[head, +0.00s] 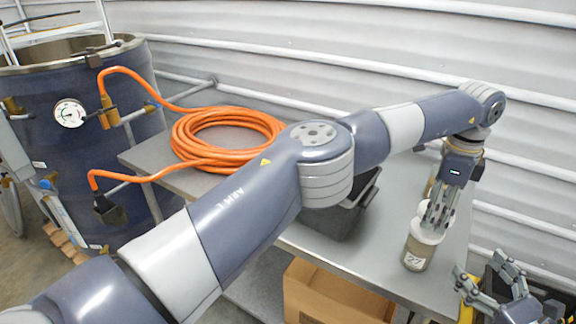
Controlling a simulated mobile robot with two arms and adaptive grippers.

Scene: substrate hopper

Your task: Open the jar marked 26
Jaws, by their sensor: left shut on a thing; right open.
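A jar (415,252) with a pale lid and a tan body stands at the right end of the grey metal table. The label on its front looks like 27, not 26. My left gripper (435,222) points down at the top of this jar and is shut on its lid. Part of another tan jar (430,187) shows behind my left gripper; its label is hidden. I cannot make out a 26 on any jar. My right gripper (490,285) is open and empty at the lower right, beyond the table's edge and apart from the jars.
The grey table (375,262) also bears a coiled orange hose (228,140) and a dark box (335,222), partly hidden by my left arm. A cardboard box (325,295) is below the table. A dark blue tank (60,145) with a gauge (69,113) stands at left.

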